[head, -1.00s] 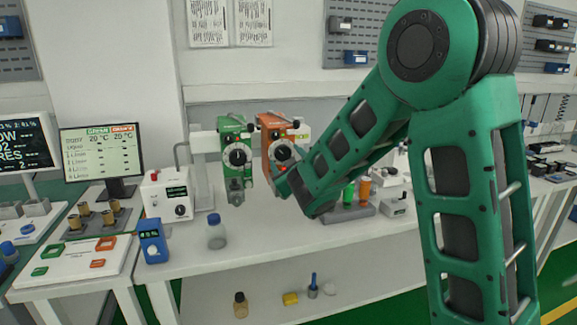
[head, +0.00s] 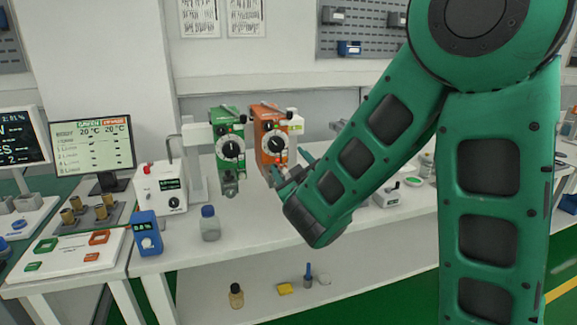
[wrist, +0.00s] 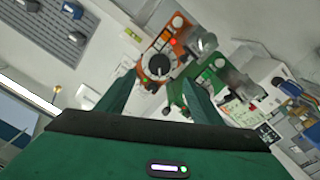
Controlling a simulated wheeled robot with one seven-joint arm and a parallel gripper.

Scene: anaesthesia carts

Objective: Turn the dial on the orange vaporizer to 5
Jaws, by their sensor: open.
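The orange vaporizer (head: 263,128) hangs at the back of the bench, right of the green vaporizer (head: 223,130). Its white dial (head: 277,145) with a dark knob faces forward. My gripper (head: 284,173) is just below and right of that dial, partly hidden by my arm. In the wrist view the orange vaporizer (wrist: 178,38) and its dial (wrist: 157,66) lie ahead of and above the fingertips, apart from them. The green vaporizer (wrist: 209,92) is beyond the right finger. My gripper (wrist: 160,90) is open and empty. The dial's numbers are too small to read.
A monitor (head: 92,147) with a table of readings stands at the left. A white box (head: 163,188), a blue device (head: 147,233) and a capped bottle (head: 210,224) are on the bench left of my gripper. The bench in front of the vaporizers is largely clear.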

